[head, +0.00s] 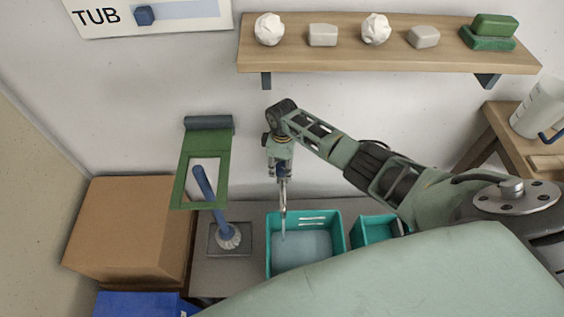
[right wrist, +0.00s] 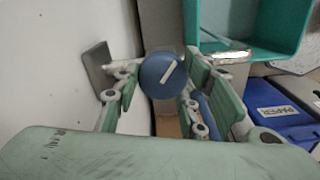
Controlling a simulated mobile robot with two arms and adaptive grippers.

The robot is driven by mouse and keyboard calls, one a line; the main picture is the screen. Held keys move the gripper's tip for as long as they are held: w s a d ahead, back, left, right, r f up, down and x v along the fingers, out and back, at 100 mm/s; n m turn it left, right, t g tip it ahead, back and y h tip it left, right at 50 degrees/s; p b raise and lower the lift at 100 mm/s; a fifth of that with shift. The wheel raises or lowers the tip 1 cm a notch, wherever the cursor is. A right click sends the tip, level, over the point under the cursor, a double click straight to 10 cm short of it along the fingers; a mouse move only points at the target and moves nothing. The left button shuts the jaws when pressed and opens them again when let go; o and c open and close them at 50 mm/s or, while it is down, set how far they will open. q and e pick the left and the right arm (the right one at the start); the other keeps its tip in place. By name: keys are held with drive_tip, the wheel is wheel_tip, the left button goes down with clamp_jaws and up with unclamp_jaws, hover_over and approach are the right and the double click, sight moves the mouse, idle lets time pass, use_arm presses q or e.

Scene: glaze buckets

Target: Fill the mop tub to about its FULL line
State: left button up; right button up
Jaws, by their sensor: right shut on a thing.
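The teal mop tub (head: 342,232) stands on the grey counter and holds pale water (head: 302,248). White lines show on its inner back wall above the water; I cannot read them. A thin silver spout (head: 283,198) points down over the tub's left part, and a pale streak hangs below it. My right gripper (head: 281,174) is shut on a blue tap knob (right wrist: 160,75) above the tub, with a finger on either side. The knob's white mark slants. The tub (right wrist: 290,35) also shows in the right wrist view. My left gripper is not in view.
A TUB sign (head: 150,15) with a blue block (head: 144,15) hangs above. A smaller teal container (head: 372,230) stands right of the tub, partly hidden. A blue-handled mop (head: 205,185) and cardboard box (head: 130,225) are left. A shelf (head: 385,55) holds several items.

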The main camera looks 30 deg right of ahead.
sight(284, 166)
drive_tip(key=m, duration=0.1)
drive_tip(key=m+p, duration=0.1)
drive_tip(key=m, duration=0.2)
drive_tip(key=shift+w+d+r+p, duration=0.2)
drive_tip(key=shift+w+r+p, duration=0.1)
drive_tip(key=shift+p, duration=0.1)
drive_tip(key=shift+d+m+p, duration=0.1)
drive_tip(key=shift+m+p, duration=0.4)
drive_tip(key=shift+m, duration=1.3)
drive_tip(key=o, duration=1)
drive_tip(key=shift+s+d, duration=0.1)
drive_tip(key=shift+o, duration=0.4)
drive_tip(key=shift+s+f, duration=0.1)
drive_tip(key=shift+f, duration=0.05)
drive_tip(key=shift+r, duration=3.75)
